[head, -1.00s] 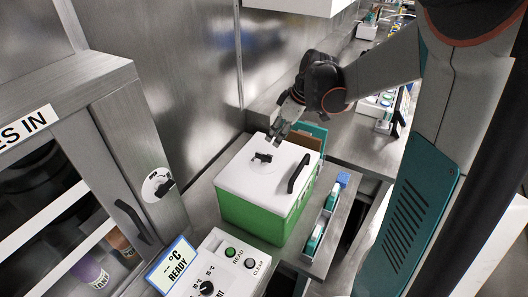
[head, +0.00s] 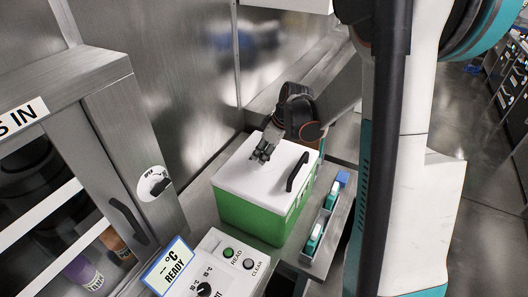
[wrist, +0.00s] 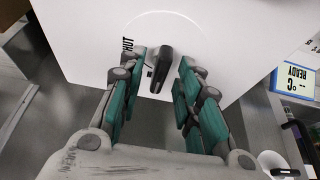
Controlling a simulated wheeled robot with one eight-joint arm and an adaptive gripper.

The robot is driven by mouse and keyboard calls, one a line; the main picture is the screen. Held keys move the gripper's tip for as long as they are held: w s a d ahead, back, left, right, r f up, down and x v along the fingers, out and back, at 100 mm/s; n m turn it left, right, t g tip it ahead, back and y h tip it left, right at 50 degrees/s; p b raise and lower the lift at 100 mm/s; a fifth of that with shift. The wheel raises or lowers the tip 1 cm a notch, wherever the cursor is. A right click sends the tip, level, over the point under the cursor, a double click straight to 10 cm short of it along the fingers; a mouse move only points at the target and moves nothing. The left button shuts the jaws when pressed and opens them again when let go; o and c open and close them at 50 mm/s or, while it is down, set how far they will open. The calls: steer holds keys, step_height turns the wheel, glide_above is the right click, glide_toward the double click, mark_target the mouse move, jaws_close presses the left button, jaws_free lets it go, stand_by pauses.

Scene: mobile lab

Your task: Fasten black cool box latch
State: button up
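The cool box (head: 240,212) has a green body and a white lid (head: 240,180), and stands on the steel counter. Its lid looks closed, with a black handle (head: 297,171) at the right. The black latch (wrist: 160,68) is a short black bar on the lid. The wrist view shows printed letters "HUT" beside it, partly cut by my finger. My gripper (wrist: 163,62) is open, with one teal-padded finger on each side of the latch and gaps between. In the head view my gripper (head: 263,153) hides the latch. Contact with the lid cannot be told.
A steel cabinet (head: 118,130) with a dial (head: 153,184) stands at the left. A control box (head: 225,262) and a READY display (head: 172,265) are in front. A tray of teal-labelled items (head: 322,220) lies right of the cool box. A steel wall is behind.

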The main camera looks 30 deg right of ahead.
jaws_close()
steer(key=shift+m, duration=0.4)
steer(key=m+h+b, duration=0.1)
steer(key=m, duration=0.2)
steer(key=shift+a+m+t, duration=0.15)
steer(key=shift+m+t, duration=0.15)
steer(key=shift+t, duration=0.1)
steer(key=m+h+b, duration=0.1)
steer(key=m+h, duration=0.1)
steer(key=m, duration=0.2)
steer(key=shift+a+m, duration=0.15)
steer(key=shift+m, duration=0.15)
steer(key=m+h, duration=0.1)
steer(key=m, duration=0.1)
steer(key=m+h+b, duration=0.1)
steer(key=m, duration=0.1)
steer(key=shift+a+g, duration=0.1)
steer(key=shift+g, duration=0.2)
steer(key=shift+w+m+g+h+b, duration=0.1)
steer(key=shift+m+g+h+b, duration=0.35)
steer(key=shift+m, duration=2.05)
steer(key=shift+g, duration=0.25)
